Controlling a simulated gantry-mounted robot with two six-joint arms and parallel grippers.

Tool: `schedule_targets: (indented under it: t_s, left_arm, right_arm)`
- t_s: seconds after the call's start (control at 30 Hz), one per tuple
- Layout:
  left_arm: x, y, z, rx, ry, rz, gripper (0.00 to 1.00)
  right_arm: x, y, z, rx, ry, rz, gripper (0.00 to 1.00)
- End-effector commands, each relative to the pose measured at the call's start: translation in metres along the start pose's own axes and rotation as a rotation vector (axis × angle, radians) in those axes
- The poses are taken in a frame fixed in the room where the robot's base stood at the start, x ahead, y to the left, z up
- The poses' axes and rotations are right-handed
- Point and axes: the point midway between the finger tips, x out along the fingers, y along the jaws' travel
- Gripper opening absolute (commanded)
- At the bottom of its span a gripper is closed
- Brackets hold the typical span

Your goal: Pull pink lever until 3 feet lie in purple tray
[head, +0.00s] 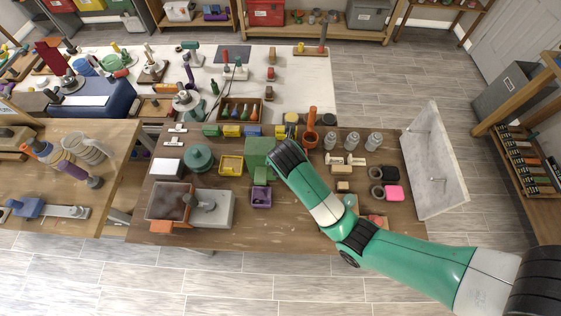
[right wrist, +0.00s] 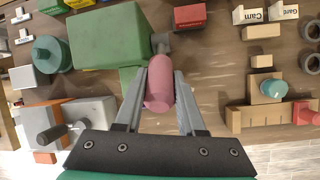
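The purple tray (head: 253,204) sits on the table in the head view, in front of the green box (head: 257,150). Something small and purplish lies in it, too small to count or name. A green spout-like part shows between box and tray. The pink lever (right wrist: 159,92) sticks out beside the green box (right wrist: 108,38) in the right wrist view. My right gripper (right wrist: 161,84) has a finger on each side of the lever, close to its surface; I cannot tell whether both fingers press on it. My right arm hides the lever in the head view. My left gripper is not in view.
A yellow tray (head: 231,166) and a teal round-topped object (head: 200,157) stand left of the box. A wooden block with a teal knob (right wrist: 272,89) is right of my fingers. The table front is clear.

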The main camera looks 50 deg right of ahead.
Motion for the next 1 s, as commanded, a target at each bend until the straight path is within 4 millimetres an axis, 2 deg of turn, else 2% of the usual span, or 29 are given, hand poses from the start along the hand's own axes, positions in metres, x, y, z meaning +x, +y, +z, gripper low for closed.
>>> schedule_targets:
  t_s: [0.03,0.1,0.13,1.0]
  left_arm:
    - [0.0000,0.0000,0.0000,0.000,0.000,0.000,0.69]
    - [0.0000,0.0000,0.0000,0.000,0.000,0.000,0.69]
    - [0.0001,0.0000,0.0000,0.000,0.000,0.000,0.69]
    - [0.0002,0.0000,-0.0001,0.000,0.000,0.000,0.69]
  right_arm:
    - [-0.0002,0.0000,0.0000,0.000,0.000,0.000,0.15]
    - [-0.0003,0.0000,0.0001,0.000,0.000,0.000,0.02]
    - [-0.0003,0.0001,0.0001,0.000,0.000,0.000,0.00]
    - [-0.0008,0.0002,0.0002,0.001,0.000,-0.001,0.00]
